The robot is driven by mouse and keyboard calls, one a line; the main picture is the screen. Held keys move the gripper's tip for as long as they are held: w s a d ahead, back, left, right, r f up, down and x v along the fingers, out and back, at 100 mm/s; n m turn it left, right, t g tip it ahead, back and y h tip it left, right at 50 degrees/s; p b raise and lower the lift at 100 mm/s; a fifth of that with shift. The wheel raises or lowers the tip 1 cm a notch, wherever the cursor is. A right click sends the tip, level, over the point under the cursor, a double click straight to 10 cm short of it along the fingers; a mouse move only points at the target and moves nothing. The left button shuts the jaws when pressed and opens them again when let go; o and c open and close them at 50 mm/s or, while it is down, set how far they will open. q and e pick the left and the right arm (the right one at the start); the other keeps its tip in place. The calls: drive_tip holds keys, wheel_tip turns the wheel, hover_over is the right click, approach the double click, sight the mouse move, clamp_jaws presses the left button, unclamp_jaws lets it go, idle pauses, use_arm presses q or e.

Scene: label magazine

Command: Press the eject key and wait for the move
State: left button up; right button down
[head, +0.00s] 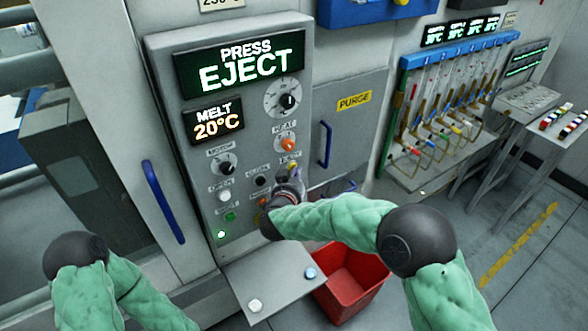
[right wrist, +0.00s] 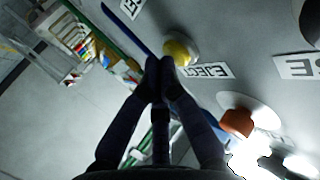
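The grey control panel (head: 186,165) has a display (head: 240,66) reading "PRESS EJECT". The yellow eject key (head: 293,167) sits by its EJECT label, partly hidden by my right gripper (head: 295,177). In the right wrist view, the yellow key (right wrist: 180,50) is beside the EJECT label (right wrist: 207,70). The right gripper (right wrist: 160,68) has its fingertips together and empty, right at the key's edge; I cannot tell whether they touch it. My left arm shows at the lower left, but its gripper is out of view.
A smaller display (head: 213,122) reads "MELT 20°C". An orange heat knob (head: 288,143) and other knobs and buttons lie close around the key. A small shelf (head: 270,285) juts out below, with a red bin (head: 352,283) beside it. A blue handle (head: 163,200) is left.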

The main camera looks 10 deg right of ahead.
drive_tip(key=shift+s, duration=0.1)
drive_tip(key=shift+s+d, duration=0.3)
drive_tip(key=shift+s, duration=0.35)
drive_tip(key=s, duration=0.1)
drive_tip(key=s+d+p, duration=0.1)
drive_tip(key=s, duration=0.2)
drive_tip(key=shift+s+d, duration=0.35)
drive_tip(key=shift+s, duration=0.05)
idle(0.6)
